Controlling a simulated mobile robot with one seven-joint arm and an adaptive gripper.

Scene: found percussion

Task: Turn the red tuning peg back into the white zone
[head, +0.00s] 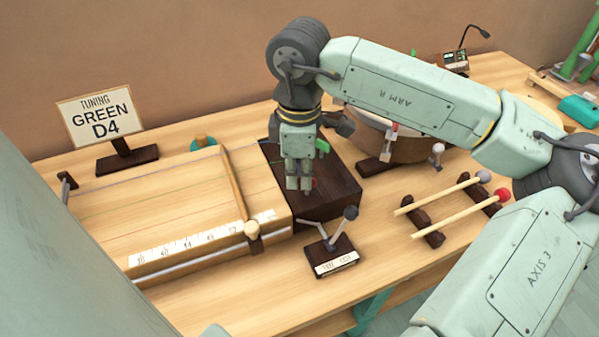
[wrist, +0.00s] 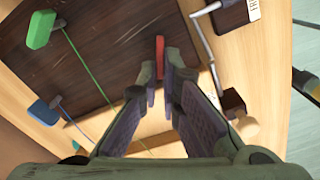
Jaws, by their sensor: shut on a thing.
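The red tuning peg (wrist: 160,55) stands over the dark wooden block (wrist: 95,60) in the wrist view, at the tips of my gripper (wrist: 166,90). My gripper's fingers are closed on it, and they cover its lower part. In the head view my gripper (head: 299,186) points down over the near part of the dark block (head: 345,192), and the red peg is mostly hidden there. A white zone cannot be made out in either view.
A green peg (wrist: 40,28) and a blue peg (wrist: 43,112) stand on the block's left side. A small lever stand (head: 336,262) is close in front of the block. The stringed box (head: 170,205) lies left, mallets (head: 440,190) right. A sign (head: 101,114) reads "TUNING GREEN D4".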

